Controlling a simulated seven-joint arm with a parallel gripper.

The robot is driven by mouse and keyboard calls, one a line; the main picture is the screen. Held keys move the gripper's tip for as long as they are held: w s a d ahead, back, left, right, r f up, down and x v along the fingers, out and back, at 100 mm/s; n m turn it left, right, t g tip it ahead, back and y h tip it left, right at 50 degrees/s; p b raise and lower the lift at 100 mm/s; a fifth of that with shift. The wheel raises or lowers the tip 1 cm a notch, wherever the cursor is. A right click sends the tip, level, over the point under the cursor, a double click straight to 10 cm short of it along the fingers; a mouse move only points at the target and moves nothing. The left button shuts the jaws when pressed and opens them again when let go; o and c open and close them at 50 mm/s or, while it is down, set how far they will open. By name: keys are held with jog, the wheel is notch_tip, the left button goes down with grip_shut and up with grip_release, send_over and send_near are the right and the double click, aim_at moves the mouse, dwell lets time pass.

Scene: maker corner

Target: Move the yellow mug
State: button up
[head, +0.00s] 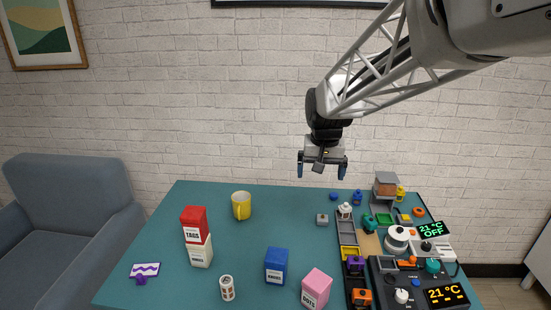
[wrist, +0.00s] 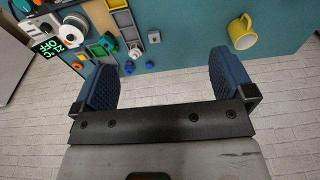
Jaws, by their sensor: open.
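The yellow mug (head: 241,206) stands upright on the back left part of the teal table in the head view, apart from the other things. Its handle faces the front. In the wrist view the mug (wrist: 241,32) is at the upper right, beyond the right finger. My gripper (head: 322,170) hangs above the back edge of the table, to the right of the mug and higher than it. Its fingers also show in the wrist view (wrist: 164,82), wide apart with nothing between them.
A blue box (head: 276,266), a pink box (head: 316,288) and a patterned cylinder (head: 227,288) stand at the front. Trays and devices (head: 397,238) crowd the right side. The table (head: 285,222) is clear right of the mug.

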jog(key=w+a+f, duration=0.5)
jog(key=w+a, duration=0.1)
jog(key=w, duration=0.1)
jog(key=w+a+f, duration=0.4)
jog(key=w+a, duration=0.3)
jog(key=w, duration=0.1)
jog(key=g, duration=0.1)
send_over(241, 203)
jog(key=w, duration=0.3)
notch_tip(241, 203, down, 15)
jog(key=shift+a+f, duration=0.3)
jog(key=shift+a, duration=0.1)
jog(key=shift+f, duration=3.9)
jog(key=c, duration=0.9)
